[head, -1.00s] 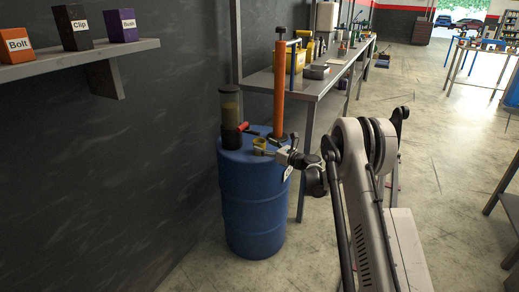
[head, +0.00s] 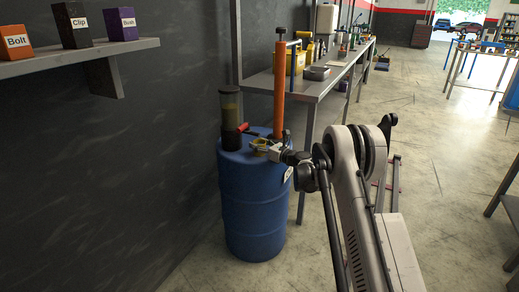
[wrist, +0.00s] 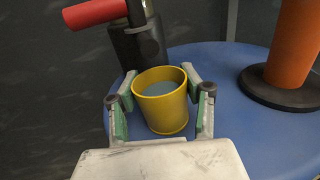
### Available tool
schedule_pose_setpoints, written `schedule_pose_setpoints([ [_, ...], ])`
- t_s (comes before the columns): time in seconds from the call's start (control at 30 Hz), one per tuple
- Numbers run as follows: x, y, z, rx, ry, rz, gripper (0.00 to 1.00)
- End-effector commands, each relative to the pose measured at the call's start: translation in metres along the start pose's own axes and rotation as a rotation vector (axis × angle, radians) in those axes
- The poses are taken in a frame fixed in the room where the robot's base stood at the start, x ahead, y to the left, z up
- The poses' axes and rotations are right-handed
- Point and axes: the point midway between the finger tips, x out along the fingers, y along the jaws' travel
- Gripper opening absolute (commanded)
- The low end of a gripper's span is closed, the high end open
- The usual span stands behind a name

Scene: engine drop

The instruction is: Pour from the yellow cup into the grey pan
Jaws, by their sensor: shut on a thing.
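The yellow cup (wrist: 162,101) is upright between the two fingers of my gripper (wrist: 160,97) in the wrist view. The green-padded fingers are shut on its sides. A flat blue-grey surface shows inside the cup; I cannot tell if it is liquid. In the head view the cup (head: 260,145) is small, over the top of the blue drum, with my gripper (head: 267,148) at its right side. I cannot tell whether the cup still touches the drum. A low grey pan (head: 316,73) sits on the bench behind.
The blue drum (head: 252,205) carries an orange post (head: 279,95) and a dark pump with a clear cylinder (head: 231,112) and red handle (wrist: 96,12), close to the cup. The wall shelf (head: 75,61) holds labelled boxes. Open floor (head: 425,130) lies to the right.

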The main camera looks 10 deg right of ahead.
Motion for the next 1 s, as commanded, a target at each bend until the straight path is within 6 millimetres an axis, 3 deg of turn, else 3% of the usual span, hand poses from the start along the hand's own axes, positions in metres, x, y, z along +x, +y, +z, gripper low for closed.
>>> schedule_pose_setpoints([
  [0.07,0.0,0.0,0.0,0.0,0.0,0.0,0.09],
  [0.33,0.0,0.0,0.003,0.0,0.0,0.0,0.09],
  [0.53,0.0,0.001,0.019,0.0,0.0,0.0,0.09],
  [0.77,-0.042,-0.001,0.017,0.0,0.0,-0.002,0.09],
  [1.0,-0.098,-0.001,0.017,0.0,0.0,-0.003,0.09],
])
